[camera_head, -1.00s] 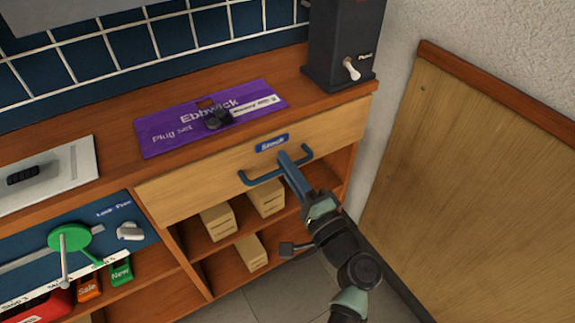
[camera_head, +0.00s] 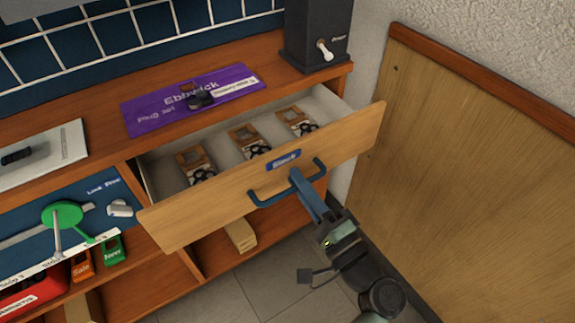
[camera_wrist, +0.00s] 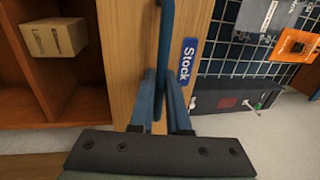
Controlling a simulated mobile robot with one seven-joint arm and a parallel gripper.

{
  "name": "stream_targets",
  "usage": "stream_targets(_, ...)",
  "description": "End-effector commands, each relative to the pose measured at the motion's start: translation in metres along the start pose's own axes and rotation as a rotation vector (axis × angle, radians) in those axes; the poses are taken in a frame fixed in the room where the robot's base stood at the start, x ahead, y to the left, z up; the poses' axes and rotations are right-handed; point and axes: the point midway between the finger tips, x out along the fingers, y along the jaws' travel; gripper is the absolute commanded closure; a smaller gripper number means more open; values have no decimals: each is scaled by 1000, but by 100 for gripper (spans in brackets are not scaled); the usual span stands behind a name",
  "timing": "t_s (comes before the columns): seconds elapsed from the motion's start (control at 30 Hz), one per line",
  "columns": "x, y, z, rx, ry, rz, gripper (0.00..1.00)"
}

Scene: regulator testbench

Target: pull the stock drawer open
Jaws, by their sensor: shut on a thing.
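The stock drawer (camera_head: 225,205) has a pale wooden front with a blue label reading "Stock" (camera_head: 284,160). It is pulled partly out, and several small brown-and-black items (camera_head: 250,141) lie inside. Its blue bar handle (camera_head: 270,196) is on the front. My gripper (camera_head: 298,178) is shut on the handle near its right part. In the wrist view my gripper's two blue fingers (camera_wrist: 161,98) are on either side of the handle (camera_wrist: 165,50), beside the Stock label (camera_wrist: 187,62). The part of the handle between the fingers is partly hidden.
A purple "Ebbwick" mat (camera_head: 150,113) lies on the counter above the drawer. A dark box with a white switch (camera_head: 318,35) stands at the counter's right end. A wooden panel (camera_head: 470,150) is on the right. Open floor (camera_head: 215,300) lies in front, with shelves below the drawer.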

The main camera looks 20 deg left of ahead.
Motion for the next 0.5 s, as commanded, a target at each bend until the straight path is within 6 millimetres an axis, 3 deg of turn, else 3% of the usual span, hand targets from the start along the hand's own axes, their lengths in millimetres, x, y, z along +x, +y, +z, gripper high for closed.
stream_targets(0.2,-42,-8,-1,1,4,1,100)
stream_targets(0.5,-72,-14,0,1,2,0,100)
